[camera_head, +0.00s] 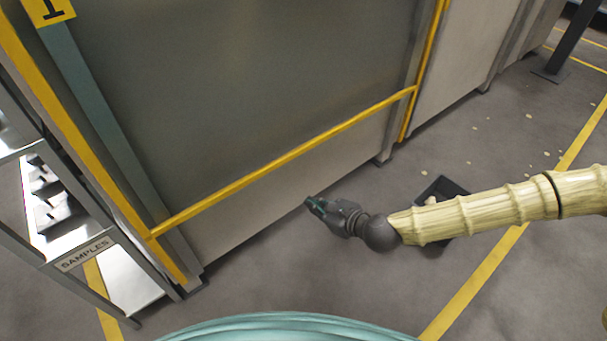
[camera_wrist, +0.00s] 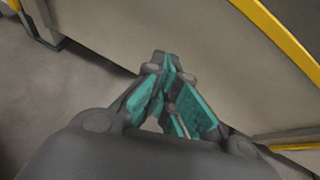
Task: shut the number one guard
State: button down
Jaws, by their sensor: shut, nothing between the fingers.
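The number one guard (camera_head: 240,90) is a large dark, see-through panel in a yellow frame, with a yellow "1" sign (camera_head: 48,10) at its top left. A yellow bar (camera_head: 290,156) runs along the lower edge of the panel, above a pale base panel (camera_head: 290,190). My gripper (camera_head: 312,203) is shut and empty, low in front of the base panel and below the yellow bar. In the wrist view my gripper's teal fingertips (camera_wrist: 168,75) are together near the pale panel, with the yellow edge (camera_wrist: 280,40) at upper right. I cannot tell whether they touch the panel.
A metal rack (camera_head: 85,252) labelled "SAMPLES" stands at the left. A dark tray (camera_head: 442,190) lies on the floor behind my arm. Small pale bits are scattered on the floor at right. A yellow floor line (camera_head: 470,290) crosses open floor. A dark post (camera_head: 570,45) stands far right.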

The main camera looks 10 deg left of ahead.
jog(key=w+d+r+m+t+b, duration=0.1)
jog(key=w+r+m+t+b, duration=0.15)
jog(key=w, duration=0.35)
jog(key=r+b+x, duration=0.1)
jog(key=b+x, duration=0.2)
jog(key=x, duration=0.7)
jog(key=shift+s+r+m+g+y+b, duration=0.15)
jog(key=shift+r+m+b, duration=0.2)
jog(key=shift+r, duration=0.6)
jog(key=shift+w+r+m+g+y+b, duration=0.15)
jog(key=shift+r+b, duration=0.3)
jog(key=shift+r, duration=0.5)
jog(key=shift+s, duration=0.1)
jog(key=shift+r, duration=0.1)
notch_tip(320, 180, up, 56)
jog(key=p, duration=3.6)
